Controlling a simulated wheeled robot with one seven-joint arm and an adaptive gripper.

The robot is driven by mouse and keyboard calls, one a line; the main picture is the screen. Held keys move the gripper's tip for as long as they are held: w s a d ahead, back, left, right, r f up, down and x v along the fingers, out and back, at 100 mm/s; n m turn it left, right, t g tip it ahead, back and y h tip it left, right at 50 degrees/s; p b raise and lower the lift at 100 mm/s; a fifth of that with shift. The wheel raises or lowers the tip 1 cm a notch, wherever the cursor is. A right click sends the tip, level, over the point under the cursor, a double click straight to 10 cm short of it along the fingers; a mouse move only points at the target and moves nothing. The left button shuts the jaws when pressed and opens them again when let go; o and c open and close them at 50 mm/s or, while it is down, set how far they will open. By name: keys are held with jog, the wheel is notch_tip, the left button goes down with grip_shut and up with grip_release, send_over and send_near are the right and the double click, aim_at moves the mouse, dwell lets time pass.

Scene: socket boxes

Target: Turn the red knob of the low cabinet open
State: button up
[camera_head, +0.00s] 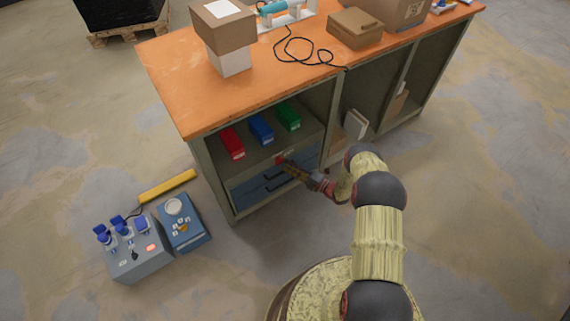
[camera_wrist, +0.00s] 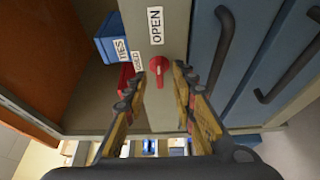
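The red knob (camera_wrist: 158,66) sits on a grey-beige panel beside the blue drawers, between an OPEN label (camera_wrist: 156,25) and a CLOSED label (camera_wrist: 137,62). In the head view, the knob (camera_head: 279,159) is a small red spot on the low cabinet (camera_head: 247,190) under the workbench. My gripper (camera_wrist: 160,76) is open, with one finger on each side of the knob in the wrist view. Whether the fingers touch the knob cannot be told. In the head view, my gripper (camera_head: 288,165) is at the cabinet's upper front, partly covering it.
Blue drawers with black handles (camera_wrist: 222,45) are close beside my gripper. Red (camera_head: 231,143), blue (camera_head: 261,130) and green (camera_head: 288,116) bins stand on the shelf above. Socket boxes (camera_head: 137,251) lie on the floor to the left.

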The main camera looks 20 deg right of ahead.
jog(key=v, duration=0.9)
dwell(0.3)
jog(key=s+a+f+n+g+y, duration=0.2)
jog(key=s+a+f+n+g, duration=0.3)
jog(key=s+n, duration=0.3)
jog(key=s+a+r+n+g, duration=0.3)
jog(key=s+r+n+g, duration=0.3)
jog(key=r+n, duration=0.25)
jog(key=s+d+r+n+g+h+p, duration=0.1)
jog(key=s+r+n+g+h, duration=0.15)
jog(key=r+n, duration=0.75)
jog(key=s+d+r+n+g+h+p, duration=0.15)
jog(key=s+r+n+h, duration=0.3)
jog(key=r, duration=0.95)
jog(key=s+d+r+n+g+h+p, duration=0.1)
jog(key=s+r+n+h, duration=0.2)
jog(key=r+n, duration=0.75)
jog(key=s+a+r+n+t+h+p, duration=0.1)
jog(key=s+r+t, duration=0.1)
jog(key=r, duration=0.7)
jog(key=s+a+r+n+t+h+p, duration=0.1)
jog(key=s+r+n+t, duration=0.1)
jog(key=r, duration=0.8)
jog(key=s+a+r+n+t+h+p, duration=0.1)
jog(key=s+a+r+t, duration=0.1)
jog(key=r, duration=0.7)
jog(key=shift+s+r+t+h+p, duration=0.35)
jog(key=shift+s+t, duration=0.55)
jog(key=shift+s, duration=0.25)
